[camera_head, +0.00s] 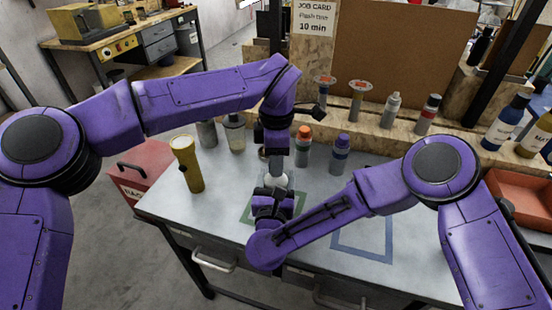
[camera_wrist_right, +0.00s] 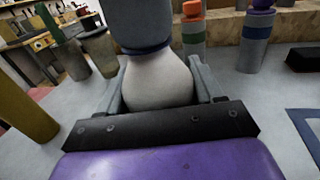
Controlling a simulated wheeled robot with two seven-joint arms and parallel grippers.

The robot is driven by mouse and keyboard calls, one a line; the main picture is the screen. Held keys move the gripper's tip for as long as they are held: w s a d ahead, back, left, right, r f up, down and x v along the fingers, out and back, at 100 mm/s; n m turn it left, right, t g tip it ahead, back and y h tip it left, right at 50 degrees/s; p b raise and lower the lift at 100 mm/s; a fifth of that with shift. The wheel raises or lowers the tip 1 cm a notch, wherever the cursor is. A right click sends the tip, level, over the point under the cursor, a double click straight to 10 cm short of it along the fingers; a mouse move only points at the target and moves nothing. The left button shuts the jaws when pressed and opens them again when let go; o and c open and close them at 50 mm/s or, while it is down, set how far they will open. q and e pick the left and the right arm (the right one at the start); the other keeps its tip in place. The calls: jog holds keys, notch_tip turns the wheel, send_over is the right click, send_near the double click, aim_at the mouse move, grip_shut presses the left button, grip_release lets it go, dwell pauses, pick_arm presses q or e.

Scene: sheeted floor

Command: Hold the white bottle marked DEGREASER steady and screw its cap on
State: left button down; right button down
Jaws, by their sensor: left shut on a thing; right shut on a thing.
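The white bottle (camera_head: 277,181) stands at the green outlined square, mostly hidden by my grippers in the head view. Its rounded white body (camera_wrist_right: 158,80) shows in the right wrist view, upright; no lettering is visible. My right gripper (camera_head: 273,192) is shut on the body, a grey finger on each side. My left gripper (camera_head: 277,166) comes down from above, shut at the bottle's top. A dark blue rim (camera_wrist_right: 148,51), seemingly the cap's lower edge, shows under a grey finger-like part directly above the white body. Whether cap and neck are threaded together is hidden.
A yellow flashlight (camera_head: 187,163) stands left on the grey table. Orange-capped (camera_head: 303,146) and purple-capped (camera_head: 340,154) bottles stand close behind the grippers. A blue outlined square (camera_head: 362,258) to the right is partly bare. A red box (camera_head: 143,170) is beyond the left edge.

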pick_arm(q)
jog(key=m, duration=0.4)
jog(key=c, duration=0.7)
grip_release()
notch_tip(320, 180, up, 12)
pick_arm(e)
jog(key=shift+c, duration=0.4)
grip_release()
